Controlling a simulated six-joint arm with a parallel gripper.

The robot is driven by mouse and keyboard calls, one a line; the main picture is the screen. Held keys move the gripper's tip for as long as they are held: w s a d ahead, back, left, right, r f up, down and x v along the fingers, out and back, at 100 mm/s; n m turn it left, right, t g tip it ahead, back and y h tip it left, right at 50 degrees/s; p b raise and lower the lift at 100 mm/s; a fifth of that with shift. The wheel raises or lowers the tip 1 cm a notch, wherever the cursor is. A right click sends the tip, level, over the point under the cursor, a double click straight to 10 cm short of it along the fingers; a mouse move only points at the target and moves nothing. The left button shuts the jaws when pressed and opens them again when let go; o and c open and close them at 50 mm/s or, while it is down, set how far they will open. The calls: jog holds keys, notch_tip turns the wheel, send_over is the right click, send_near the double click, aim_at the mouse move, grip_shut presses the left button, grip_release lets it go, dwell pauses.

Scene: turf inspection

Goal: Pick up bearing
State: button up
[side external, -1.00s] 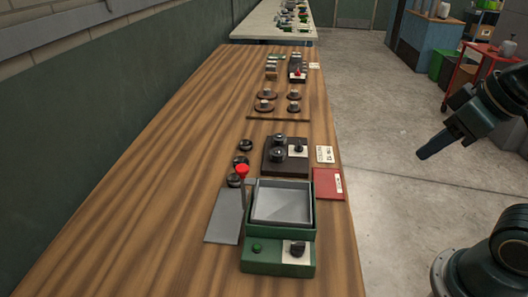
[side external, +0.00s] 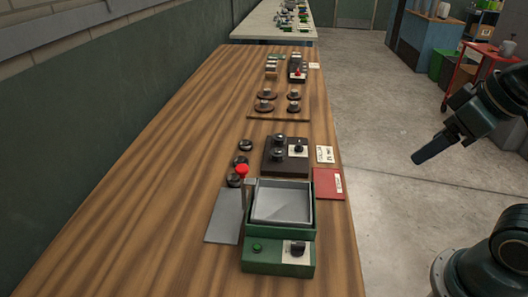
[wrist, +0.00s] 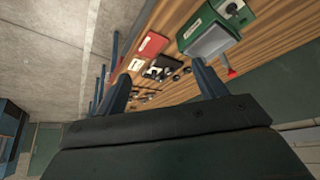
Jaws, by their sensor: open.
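Several small dark round pieces that look like bearings (side external: 242,160) lie on the wooden bench, left of a dark block (side external: 271,168). Two more round dark pieces (side external: 278,154) sit on that block beside a knob on a white plate. I cannot tell which one is the task's bearing. In the wrist view small dark round pieces (wrist: 178,78) show on the bench, between the finger tips. My gripper (side external: 418,157) is off the bench's right side, above the floor. In the wrist view its two fingers (wrist: 162,85) are apart with nothing held.
A green machine with a grey tray (side external: 279,256) and a red-topped lever (side external: 242,170) stands at the near end. A red booklet (side external: 327,184) lies right of it. A wooden board with round pieces (side external: 279,117) lies farther back. The bench's left side is bare.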

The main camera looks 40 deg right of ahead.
jog(key=w+a+r+n+g+y, duration=0.1)
jog(key=w+n, duration=0.1)
jog(key=w, duration=0.6)
jog(key=w+a+r+n, duration=0.1)
jog(key=w+r+n, duration=0.1)
jog(key=w, duration=0.6)
jog(key=w+a+r+n+g+y, duration=0.1)
jog(key=w+a+n, duration=0.15)
jog(key=w, duration=0.55)
jog(key=w+f+n+g+y, duration=0.1)
jog(key=w+f+n, duration=0.5)
jog(key=w+f, duration=1.1)
jog(key=w+g, duration=0.1)
jog(key=w, duration=0.2)
jog(key=shift+n, duration=0.35)
jog(key=shift+w+a, duration=0.1)
jog(key=shift+a, duration=0.05)
send_over(247, 159)
jog(key=shift+f, duration=4.05)
